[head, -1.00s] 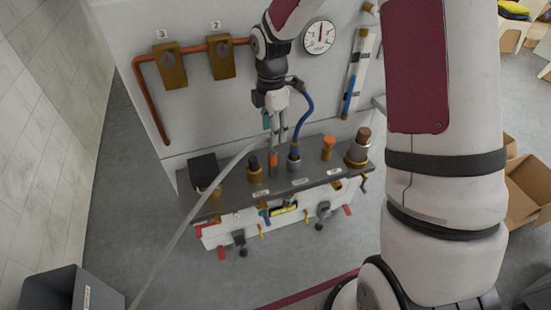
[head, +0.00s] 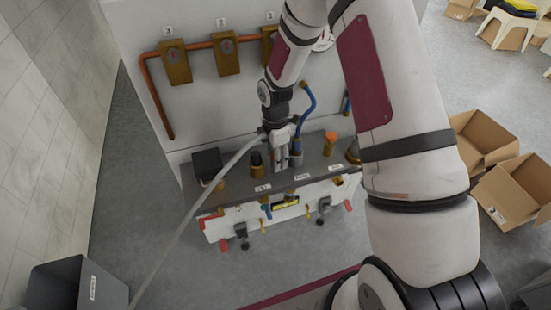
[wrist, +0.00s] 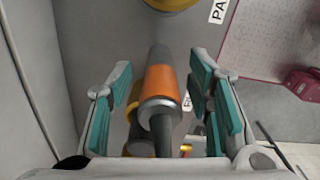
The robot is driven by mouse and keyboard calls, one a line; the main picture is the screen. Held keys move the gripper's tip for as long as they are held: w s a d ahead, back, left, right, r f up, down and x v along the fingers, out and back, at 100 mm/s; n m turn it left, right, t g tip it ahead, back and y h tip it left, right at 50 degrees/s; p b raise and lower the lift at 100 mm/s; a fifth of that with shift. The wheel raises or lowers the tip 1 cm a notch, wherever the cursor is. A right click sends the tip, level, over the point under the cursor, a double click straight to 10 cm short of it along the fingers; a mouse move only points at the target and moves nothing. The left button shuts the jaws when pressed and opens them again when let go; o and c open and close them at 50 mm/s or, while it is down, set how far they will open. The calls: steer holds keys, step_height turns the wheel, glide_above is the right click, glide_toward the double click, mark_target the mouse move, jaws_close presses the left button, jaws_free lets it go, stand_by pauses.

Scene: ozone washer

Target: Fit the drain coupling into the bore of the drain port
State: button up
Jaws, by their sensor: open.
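The drain coupling appears to be the grey cylinder with an orange band (wrist: 160,82) in the wrist view, with a silver collar at its near end. My gripper (wrist: 160,108) is open, its teal-padded fingers on either side of the coupling with a gap on both sides. In the head view my gripper (head: 282,158) is low over the dark shelf and hides the coupling. A grey hose (head: 205,195) runs from the lower left up to the gripper. I cannot tell which fitting is the drain port, and its bore is not visible.
The shelf (head: 236,192) carries a black box (head: 207,164), a black-topped brass fitting (head: 257,161), a blue-hosed fitting (head: 296,157) and an orange-capped fitting (head: 330,140), all near my gripper. A grey bin (head: 70,290) stands lower left. Cardboard boxes (head: 515,195) lie right.

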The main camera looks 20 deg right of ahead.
jaws_close()
steer(key=shift+r, duration=0.1)
stand_by(0.3)
steer(key=shift+r, duration=0.55)
step_height(320, 180, up, 2)
steer(key=shift+w+r+b, duration=0.1)
steer(key=shift+b, duration=0.25)
steer(key=s+r, duration=0.2)
steer(key=s, duration=1.4)
steer(key=shift+w+r+m, duration=0.5)
steer(key=shift+w+m, duration=2.05)
steer(key=shift+m, duration=0.75)
steer(key=shift+w+r+m, duration=0.55)
steer(key=shift+w+m, duration=2)
steer(key=shift+m, duration=0.75)
steer(key=shift+w+r+m, duration=0.5)
steer(key=shift+w+m, duration=2.05)
steer(key=shift+m, duration=0.75)
